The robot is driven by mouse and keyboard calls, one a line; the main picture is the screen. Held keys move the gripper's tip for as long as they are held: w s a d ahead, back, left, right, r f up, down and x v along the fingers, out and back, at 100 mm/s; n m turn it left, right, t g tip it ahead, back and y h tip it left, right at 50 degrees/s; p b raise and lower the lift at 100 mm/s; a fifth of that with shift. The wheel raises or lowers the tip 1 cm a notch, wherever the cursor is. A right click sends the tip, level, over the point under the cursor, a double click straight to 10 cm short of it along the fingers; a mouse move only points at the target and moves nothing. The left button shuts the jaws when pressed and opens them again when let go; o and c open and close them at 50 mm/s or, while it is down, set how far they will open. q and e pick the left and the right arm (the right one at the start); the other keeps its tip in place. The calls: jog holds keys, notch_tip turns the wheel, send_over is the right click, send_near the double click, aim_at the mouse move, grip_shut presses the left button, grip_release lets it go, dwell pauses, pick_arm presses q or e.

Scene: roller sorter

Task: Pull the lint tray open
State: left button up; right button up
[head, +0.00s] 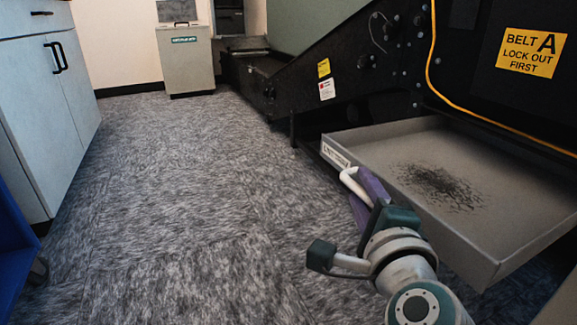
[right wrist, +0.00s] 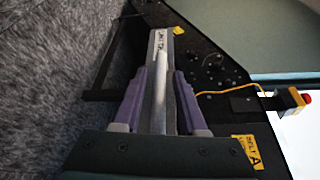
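The lint tray (head: 470,238) is a shallow grey metal box at the right of the head view. It stands out from under the black machine, with dark lint on its floor. A white bar handle (head: 356,187) runs along its front, below a white label. My right gripper (head: 361,190) is at this handle. In the right wrist view its purple fingers (right wrist: 160,75) stand on either side of the bar (right wrist: 160,95), with a narrow gap showing on each side. It looks open around the handle. My left gripper is not in view.
The black sorter frame (head: 375,60) with a yellow belt A lockout sign (head: 531,52) rises behind the tray. A grey bin (head: 187,62) stands at the back. A pale cabinet (head: 45,110) and a blue object (head: 15,250) are at left. The carpet between is clear.

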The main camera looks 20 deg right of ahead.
jog(key=shift+o, duration=0.3)
jog(key=shift+s, duration=0.15)
jog(key=p+v, duration=0.3)
jog(key=v, duration=0.6)
jog(key=shift+s+a+p, duration=0.2)
jog(key=shift+s+p, duration=0.1)
jog(key=shift+p, duration=0.1)
